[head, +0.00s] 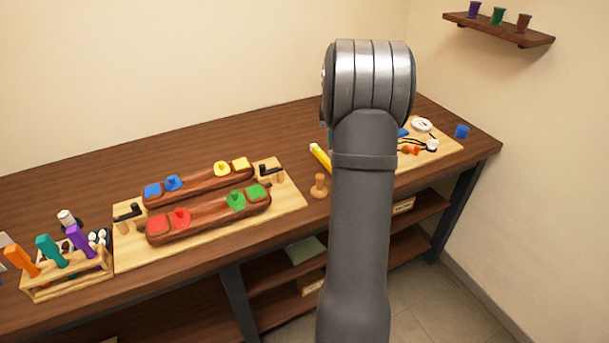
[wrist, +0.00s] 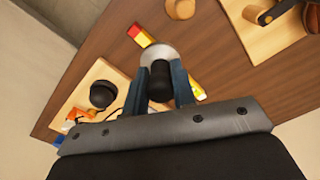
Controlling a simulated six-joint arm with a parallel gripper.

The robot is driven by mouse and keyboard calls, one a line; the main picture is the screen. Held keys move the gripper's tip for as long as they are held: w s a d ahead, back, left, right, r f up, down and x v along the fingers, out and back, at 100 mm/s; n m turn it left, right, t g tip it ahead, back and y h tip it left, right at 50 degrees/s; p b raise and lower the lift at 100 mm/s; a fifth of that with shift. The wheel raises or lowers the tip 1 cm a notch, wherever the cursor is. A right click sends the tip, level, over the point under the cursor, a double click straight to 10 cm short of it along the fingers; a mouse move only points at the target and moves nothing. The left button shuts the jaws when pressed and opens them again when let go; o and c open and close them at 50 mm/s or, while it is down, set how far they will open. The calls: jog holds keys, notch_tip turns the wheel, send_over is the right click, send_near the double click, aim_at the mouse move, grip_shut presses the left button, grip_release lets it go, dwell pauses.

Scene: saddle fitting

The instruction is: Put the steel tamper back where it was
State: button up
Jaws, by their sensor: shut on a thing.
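The steel tamper, with a black handle (wrist: 160,82) and a round steel base (wrist: 153,53), is in my gripper (wrist: 161,80) in the wrist view. The two dark blue-grey fingers are shut on the handle, one on each side. The base lies beyond the fingertips, over the brown bench top; I cannot tell whether it touches anything below. In the head view my own arm hides the gripper and the tamper. The place where the tamper stood before cannot be told from these frames.
A yellow bar (head: 321,157) and a wooden peg (head: 320,186) are left of my arm. A board with two brown saddles (head: 208,215) lies further left, beside a tool rack (head: 68,285). A pale board (head: 452,149) with small parts and a blue cup (head: 462,131) are right.

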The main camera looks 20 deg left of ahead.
jog(key=shift+d, duration=0.35)
jog(key=shift+w+a+f, duration=0.3)
jog(key=shift+a+f, duration=1.5)
jog(key=shift+a, duration=0.05)
jog(key=shift+w+a+f, duration=0.3)
jog(key=shift+a+f, duration=1.55)
jog(key=shift+a, duration=0.05)
jog(key=shift+w+a+f, duration=0.3)
jog(key=shift+a+f, duration=1.5)
jog(key=shift+a, duration=0.05)
jog(key=shift+f, duration=0.2)
jog(key=o, duration=0.9)
jog(key=shift+c, duration=0.2)
